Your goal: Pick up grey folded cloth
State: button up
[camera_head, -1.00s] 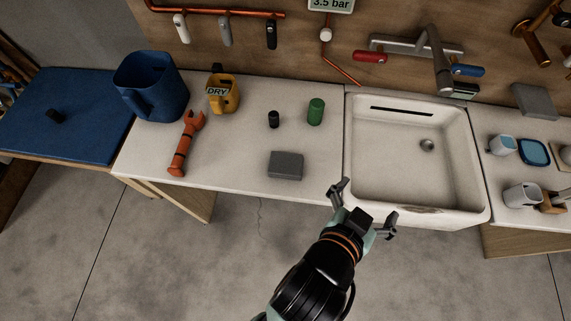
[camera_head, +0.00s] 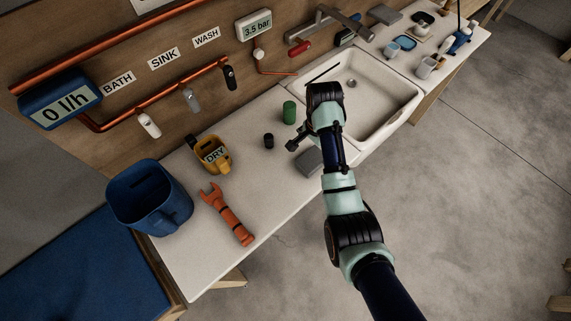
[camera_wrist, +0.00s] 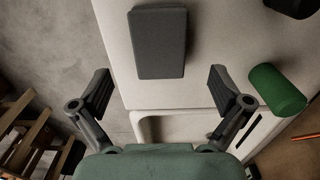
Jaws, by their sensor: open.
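A flat grey rectangular slab that looks like the grey folded cloth (camera_head: 308,161) lies on the white counter, left of the sink near the front edge. In the wrist view the grey folded cloth (camera_wrist: 157,43) lies above the gap between the fingertips, fully visible and untouched. My gripper (camera_wrist: 160,82) is open and empty, with its fingers spread wider than the cloth. In the head view my arm hides most of the gripper; one finger shows beside the cloth. A similar grey slab (camera_head: 384,15) lies right of the sink.
A green cylinder (camera_head: 289,112) and a small black cylinder (camera_head: 268,141) stand behind the cloth. The sink (camera_head: 378,88) is to the right. Counter between wrench and cloth is clear.

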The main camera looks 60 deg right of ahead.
aim_at(312, 159)
jog(key=shift+s+f, duration=0.15)
jog(key=shift+f, duration=0.65)
notch_tip(312, 159, down, 6)
jog(key=shift+r+b, duration=0.1)
jog(key=shift+b, duration=0.8)
jog(key=shift+c, duration=0.3)
jog(key=c, duration=1.1)
jog(key=shift+c, duration=0.2)
notch_tip(312, 159, up, 20)
jog(key=p, duration=1.2)
